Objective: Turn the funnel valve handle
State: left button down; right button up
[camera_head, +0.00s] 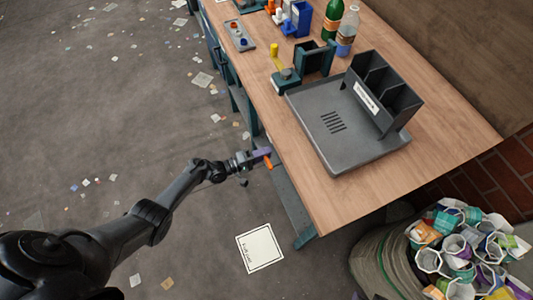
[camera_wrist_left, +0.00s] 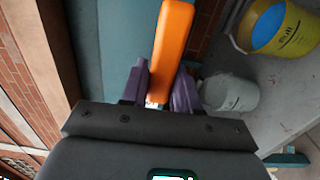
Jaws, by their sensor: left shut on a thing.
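An orange bar (camera_head: 268,163), which looks like the valve handle, shows at the near left edge of the table, below its top. In the left wrist view the orange bar (camera_wrist_left: 173,45) runs up between the two purple fingers. My left gripper (camera_head: 262,154) is shut on this bar, with one finger on each side of it. The fingers also show in the left wrist view (camera_wrist_left: 162,88). The funnel and the valve body cannot be made out. My right gripper is not in view.
The wooden table (camera_head: 440,150) carries a grey tray (camera_head: 335,150) with a dark divided holder (camera_head: 385,90), plus bottles (camera_head: 347,30). A yellow bucket (camera_wrist_left: 242,38) and a white bucket (camera_wrist_left: 228,95) stand below. Litter dots the floor.

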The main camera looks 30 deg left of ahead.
pick_arm(q)
jog(key=c, duration=0.9)
grip_release()
jog(key=p+v, duration=0.2)
jog(key=v, duration=0.8)
jog(key=shift+s+a, duration=0.2)
jog(key=shift+s, duration=0.15)
jog(key=shift+f, duration=0.1)
